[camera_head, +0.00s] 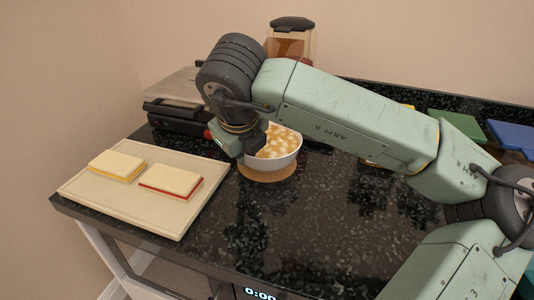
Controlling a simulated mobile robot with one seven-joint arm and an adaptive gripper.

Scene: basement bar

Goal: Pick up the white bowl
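The white bowl (286,158) stands upright on a round tan mat (270,174) near the middle of the dark counter. It holds pale, golden-brown chunky contents. My gripper (243,150) points down at the bowl's left side, close to or over its rim. My arm hides part of the bowl's back and left side. The fingertips are mostly hidden, so I cannot tell whether they touch the bowl or whether they are open.
A cutting board (177,215) with two sandwich-like slabs lies at the left. A black appliance (176,116) and a blender-like container (291,42) stand behind. Green (457,125) and blue (513,137) boards lie at the back right.

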